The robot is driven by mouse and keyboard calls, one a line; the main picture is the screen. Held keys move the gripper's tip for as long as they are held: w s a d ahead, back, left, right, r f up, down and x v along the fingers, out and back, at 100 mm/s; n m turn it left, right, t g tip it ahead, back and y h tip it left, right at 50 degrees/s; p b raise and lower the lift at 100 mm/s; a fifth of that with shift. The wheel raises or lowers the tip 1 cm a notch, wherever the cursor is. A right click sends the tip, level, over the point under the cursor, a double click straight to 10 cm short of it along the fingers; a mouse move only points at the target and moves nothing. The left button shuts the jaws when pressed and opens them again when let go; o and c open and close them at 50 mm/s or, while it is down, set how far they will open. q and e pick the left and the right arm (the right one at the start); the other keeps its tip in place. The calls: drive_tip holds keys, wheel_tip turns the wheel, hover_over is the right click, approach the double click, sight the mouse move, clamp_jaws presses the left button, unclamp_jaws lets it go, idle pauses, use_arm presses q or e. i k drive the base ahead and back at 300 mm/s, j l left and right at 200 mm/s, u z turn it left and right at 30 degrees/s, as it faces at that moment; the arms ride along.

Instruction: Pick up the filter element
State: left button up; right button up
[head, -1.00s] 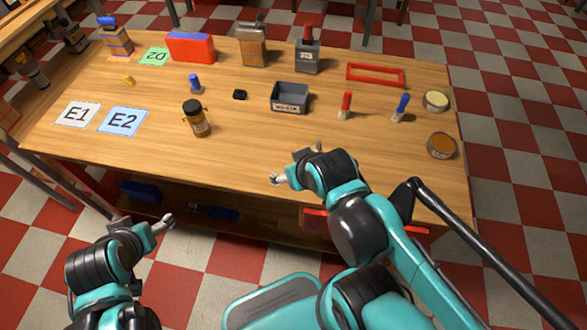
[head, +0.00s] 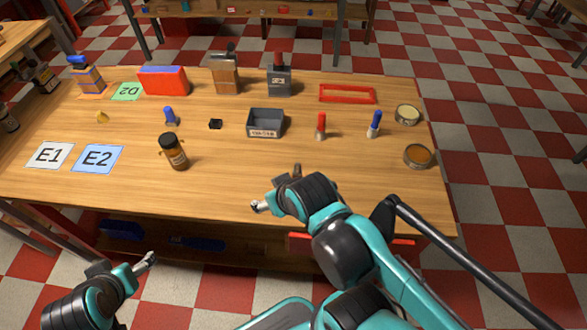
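I cannot tell for sure which thing is the filter element. Two round tins, a cream-topped one (head: 408,114) and an orange-brown one (head: 418,156), stand at the table's right side. My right gripper (head: 278,188) is open and empty near the table's front edge, apart from all of these. My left gripper (head: 122,264) looks open and empty, low in front of the table.
The wooden table (head: 225,190) also bears a grey bin (head: 264,123), a red frame (head: 347,94), a red box (head: 163,81), a red-handled tool (head: 320,126), a blue-handled tool (head: 374,124) and label cards E1 (head: 49,156) and E2 (head: 97,158). Its front middle is clear.

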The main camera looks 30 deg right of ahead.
sight(297, 171)
drive_tip(key=z, duration=1.3)
drive_tip(key=j+z, duration=0.25)
drive_tip(key=z, duration=0.25)
drive_tip(key=j+z, duration=0.25)
drive_tip(key=z, duration=0.25)
drive_tip(key=j+z, duration=0.2)
drive_tip(key=z, duration=0.3)
drive_tip(key=k+j+z, duration=0.1)
drive_tip(key=z, duration=0.35)
drive_tip(key=k+j, duration=0.15)
drive_tip(key=j, duration=0.15)
